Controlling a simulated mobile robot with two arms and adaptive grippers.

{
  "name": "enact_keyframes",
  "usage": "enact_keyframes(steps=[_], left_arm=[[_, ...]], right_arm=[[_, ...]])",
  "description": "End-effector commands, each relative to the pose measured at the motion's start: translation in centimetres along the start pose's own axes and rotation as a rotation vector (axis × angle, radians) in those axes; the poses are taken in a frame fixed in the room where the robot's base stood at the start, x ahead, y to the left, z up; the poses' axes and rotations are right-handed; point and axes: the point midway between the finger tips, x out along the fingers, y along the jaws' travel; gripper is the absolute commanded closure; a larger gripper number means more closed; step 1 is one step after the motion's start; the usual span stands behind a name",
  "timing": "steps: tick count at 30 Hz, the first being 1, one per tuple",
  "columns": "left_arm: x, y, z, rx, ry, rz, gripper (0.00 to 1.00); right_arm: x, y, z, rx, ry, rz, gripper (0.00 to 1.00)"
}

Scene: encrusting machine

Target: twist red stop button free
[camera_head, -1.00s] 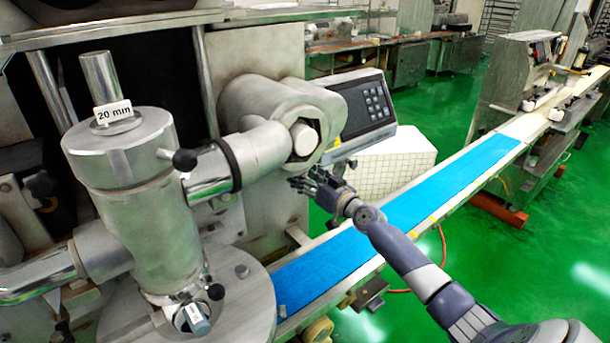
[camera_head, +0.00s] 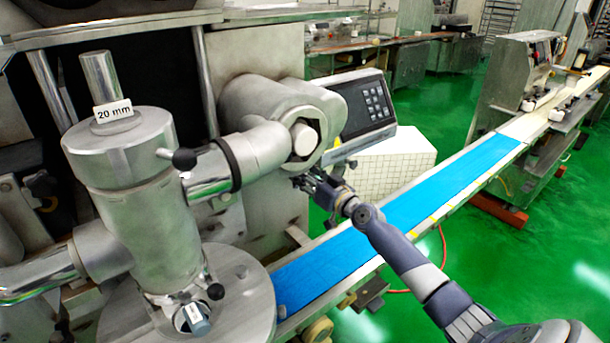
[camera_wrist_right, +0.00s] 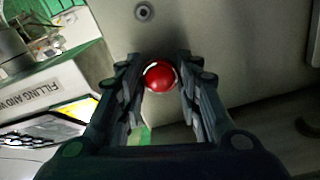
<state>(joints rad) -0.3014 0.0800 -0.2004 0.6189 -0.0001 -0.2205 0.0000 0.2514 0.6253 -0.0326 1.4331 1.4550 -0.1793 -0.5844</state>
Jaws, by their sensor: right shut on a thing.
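The red stop button (camera_wrist_right: 160,76) shows in the right wrist view, on a grey metal panel (camera_wrist_right: 230,40). It sits between the fingertips of my right gripper (camera_wrist_right: 160,84), which is shut on it with one finger on each side. In the head view my right gripper (camera_head: 318,184) is at the machine's front panel, below the keypad display (camera_head: 366,106). The button itself is hidden there. My left gripper is not in view.
A blue conveyor belt (camera_head: 420,205) runs diagonally below my right arm. The metal filling head (camera_head: 130,180) with its "20 mm" label stands at the left. A white tiled box (camera_head: 393,165) is behind my gripper. Open green floor (camera_head: 530,270) lies at the right.

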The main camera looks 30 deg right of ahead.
Motion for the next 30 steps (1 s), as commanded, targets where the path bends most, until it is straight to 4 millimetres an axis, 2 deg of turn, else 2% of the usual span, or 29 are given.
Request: enact_keyframes(steps=[21,30], left_arm=[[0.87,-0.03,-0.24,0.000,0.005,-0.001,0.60],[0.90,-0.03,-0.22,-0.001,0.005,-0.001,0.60]], right_arm=[[0.04,-0.06,-0.18,0.513,0.004,0.000,0.92],[0.07,-0.12,-0.37,0.636,0.007,-0.002,0.92]])
